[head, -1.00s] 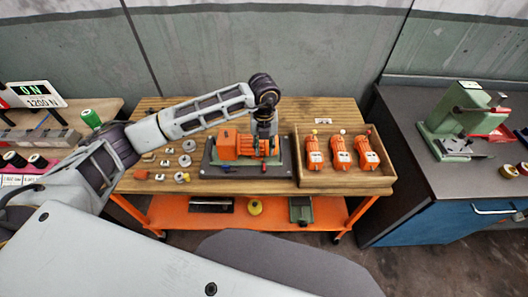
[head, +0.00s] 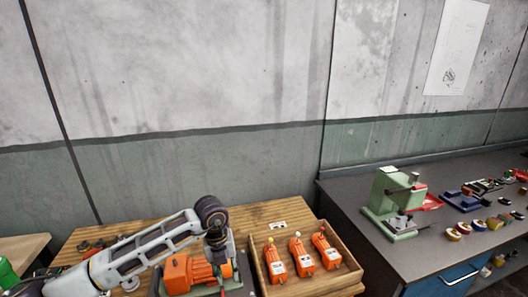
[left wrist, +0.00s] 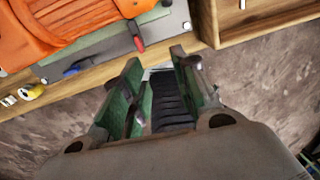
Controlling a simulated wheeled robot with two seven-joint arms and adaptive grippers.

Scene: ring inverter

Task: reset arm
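My left arm (head: 145,250) reaches in from the lower left of the head view, over the wooden bench. Its wrist points down beside an orange machine (head: 188,274) on a grey baseplate; the fingertips are hard to make out there. In the left wrist view my left gripper (left wrist: 158,78) has its two green-padded fingers apart, with nothing visibly held. The orange machine (left wrist: 60,30) fills the upper left, with a red lever (left wrist: 136,36) and a blue lever (left wrist: 78,69) near its base. My right gripper is not in view.
A wooden tray (head: 345,278) with three orange units (head: 302,258) is right of the machine. A grey bench (head: 350,205) with a green press (head: 392,205) stands further right. The wall rises behind. Bare floor (left wrist: 270,90) shows past the bench edge.

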